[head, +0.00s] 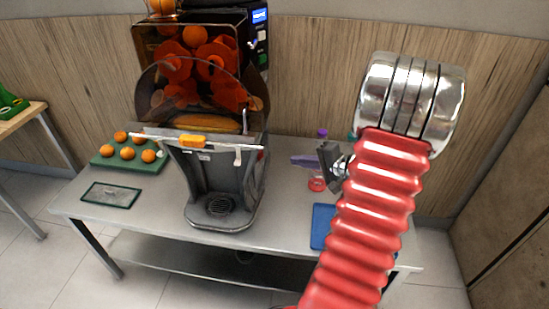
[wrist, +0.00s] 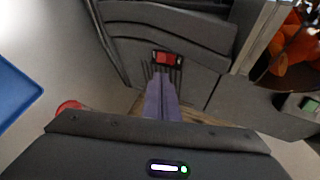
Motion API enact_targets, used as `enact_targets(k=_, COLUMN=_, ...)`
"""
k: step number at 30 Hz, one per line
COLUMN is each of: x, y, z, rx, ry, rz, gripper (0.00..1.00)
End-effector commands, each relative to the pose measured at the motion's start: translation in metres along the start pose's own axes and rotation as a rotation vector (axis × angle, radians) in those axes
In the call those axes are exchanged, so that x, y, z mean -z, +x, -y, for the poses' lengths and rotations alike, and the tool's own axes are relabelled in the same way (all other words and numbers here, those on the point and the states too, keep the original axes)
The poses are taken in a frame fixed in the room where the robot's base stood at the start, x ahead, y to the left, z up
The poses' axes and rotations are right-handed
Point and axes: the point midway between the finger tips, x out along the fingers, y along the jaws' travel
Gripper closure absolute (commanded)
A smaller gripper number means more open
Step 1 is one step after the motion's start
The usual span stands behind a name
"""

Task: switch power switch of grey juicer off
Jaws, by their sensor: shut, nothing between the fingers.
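The grey juicer (head: 222,178) stands on the metal table, with oranges behind its clear cover. Its side panel (wrist: 205,85) fills much of the wrist view. The red power switch (wrist: 167,58) sits on that panel in a dark frame; in the head view it is hidden. My gripper (wrist: 160,78) is shut and empty, its purple fingers pointing at the panel. The fingertips are just below the switch in the wrist picture; I cannot tell whether they touch. In the head view my gripper (head: 294,160) is to the right of the juicer, its fingers towards it.
A blue board (head: 323,226) lies on the table (head: 285,243) at the right. A red-rimmed object (head: 317,184) stands below my gripper. A green tray (head: 112,160) with several oranges and a dark green-edged mat (head: 110,195) lie left of the juicer.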

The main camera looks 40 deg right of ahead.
Motion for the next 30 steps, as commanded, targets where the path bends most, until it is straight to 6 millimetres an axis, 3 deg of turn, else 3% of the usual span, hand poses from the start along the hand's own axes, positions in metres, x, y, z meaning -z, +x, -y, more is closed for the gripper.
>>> enact_targets(k=8, x=-0.002, y=0.023, z=0.0, rx=-0.001, ry=0.0, rz=0.004, gripper=1.0)
enact_targets(k=30, x=-0.003, y=0.132, z=0.001, rx=0.0, ry=-0.003, rz=0.006, gripper=1.0)
